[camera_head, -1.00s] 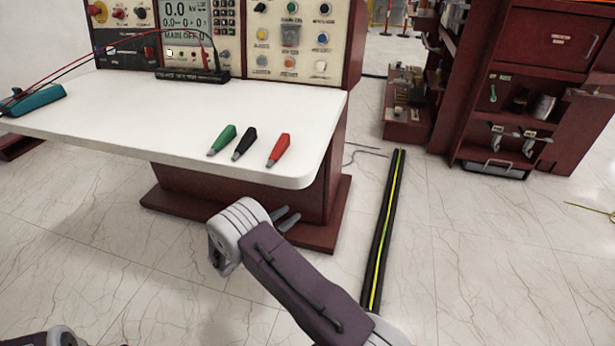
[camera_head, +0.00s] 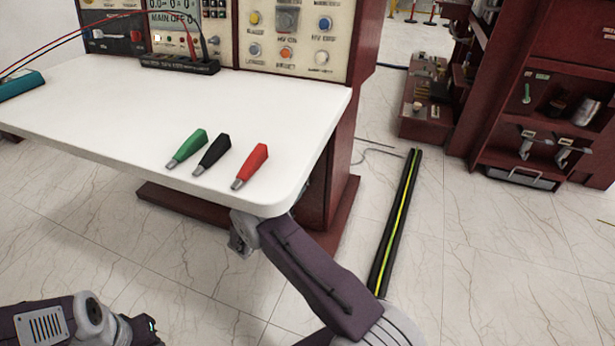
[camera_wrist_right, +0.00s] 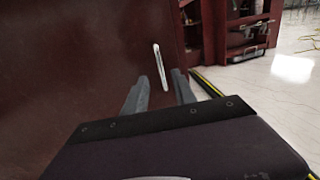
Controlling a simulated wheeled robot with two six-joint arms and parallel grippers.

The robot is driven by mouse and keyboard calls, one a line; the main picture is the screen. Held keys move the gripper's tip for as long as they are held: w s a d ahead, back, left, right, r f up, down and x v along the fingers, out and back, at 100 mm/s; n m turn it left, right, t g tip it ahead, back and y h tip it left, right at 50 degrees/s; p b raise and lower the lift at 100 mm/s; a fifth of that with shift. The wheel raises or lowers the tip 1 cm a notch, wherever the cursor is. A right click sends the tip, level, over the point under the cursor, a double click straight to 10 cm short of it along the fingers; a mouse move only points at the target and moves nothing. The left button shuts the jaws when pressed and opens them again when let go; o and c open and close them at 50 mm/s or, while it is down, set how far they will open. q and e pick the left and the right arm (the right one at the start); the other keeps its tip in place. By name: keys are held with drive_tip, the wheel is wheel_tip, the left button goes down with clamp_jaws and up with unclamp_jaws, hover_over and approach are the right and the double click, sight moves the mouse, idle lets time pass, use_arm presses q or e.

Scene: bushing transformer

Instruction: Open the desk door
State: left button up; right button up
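The desk's dark red door panel (camera_wrist_right: 70,70) fills the left of the right wrist view. A vertical silver handle (camera_wrist_right: 158,65) stands on it. My right gripper (camera_wrist_right: 158,90) is open, one finger on each side of the handle's line. The handle shows just beyond the fingertips, and I see no grip on it. No gap shows along the panel. In the head view the white desk top (camera_head: 190,110) hides the right gripper and handle. My left arm (camera_head: 75,322) is at the lower left; its fingers are not seen.
Green (camera_head: 187,148), black (camera_head: 212,154) and red (camera_head: 250,166) clips lie on the desk top. A black floor strip with a yellow line (camera_head: 398,220) runs right of the desk. A dark red cabinet (camera_head: 500,95) stands back right. The floor between is mostly clear.

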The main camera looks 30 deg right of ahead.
drive_tip(key=b+x, duration=0.3)
drive_tip(key=x, duration=0.4)
drive_tip(key=shift+b, duration=0.3)
drive_tip(key=shift+d+f, duration=0.1)
drive_tip(key=shift+f, duration=0.05)
clamp_jaws()
idle(0.8)
